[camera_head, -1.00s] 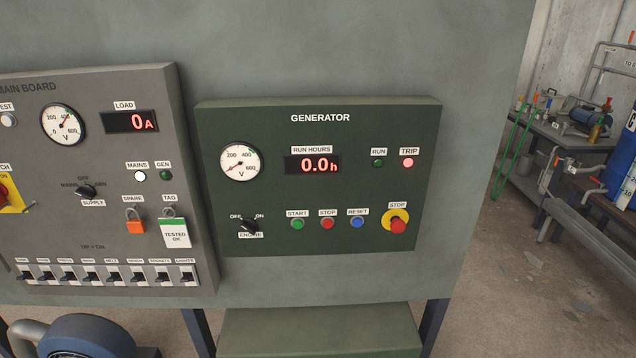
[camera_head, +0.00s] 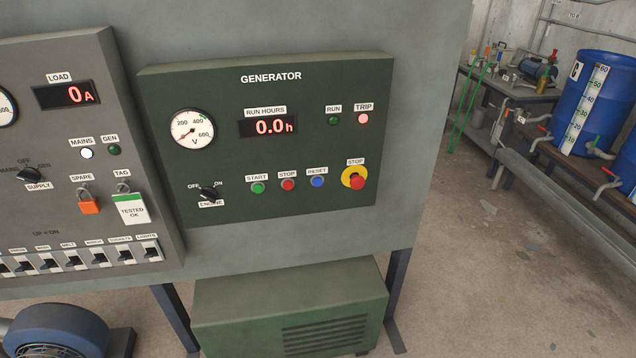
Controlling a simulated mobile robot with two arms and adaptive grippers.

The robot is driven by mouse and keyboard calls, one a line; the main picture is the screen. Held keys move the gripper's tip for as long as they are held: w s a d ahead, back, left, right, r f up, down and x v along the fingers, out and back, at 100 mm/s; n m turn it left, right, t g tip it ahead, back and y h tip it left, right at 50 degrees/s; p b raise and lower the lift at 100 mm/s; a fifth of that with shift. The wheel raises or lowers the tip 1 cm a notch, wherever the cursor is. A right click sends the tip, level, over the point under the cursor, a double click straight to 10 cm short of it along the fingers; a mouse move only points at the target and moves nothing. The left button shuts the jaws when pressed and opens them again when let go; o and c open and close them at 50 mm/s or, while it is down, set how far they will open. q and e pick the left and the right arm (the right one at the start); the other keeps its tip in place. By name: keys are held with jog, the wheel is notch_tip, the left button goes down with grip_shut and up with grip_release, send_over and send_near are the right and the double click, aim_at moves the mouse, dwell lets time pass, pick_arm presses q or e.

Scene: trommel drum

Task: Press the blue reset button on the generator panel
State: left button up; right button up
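The dark green generator panel (camera_head: 270,225) is mounted on a grey board, left of the middle in the head view. Its blue reset button (camera_head: 317,181) sits in the lower row under a RESET label. The red stop button (camera_head: 288,184) is just left of it and the green start button (camera_head: 258,188) further left. A red mushroom stop on a yellow ring (camera_head: 356,179) is to its right. The red TRIP lamp (camera_head: 363,118) is lit and the RUN lamp (camera_head: 333,120) looks dark. The run hours display (camera_head: 267,127) reads 0.0. Neither gripper shows.
The grey main board (camera_head: 60,215) with switches and an orange padlock stands left of the panel. A green vented box (camera_head: 290,305) is on the floor below, beside a blue round machine (camera_head: 60,332). Blue drums (camera_head: 592,105) and benches stand at right. Open floor lies between.

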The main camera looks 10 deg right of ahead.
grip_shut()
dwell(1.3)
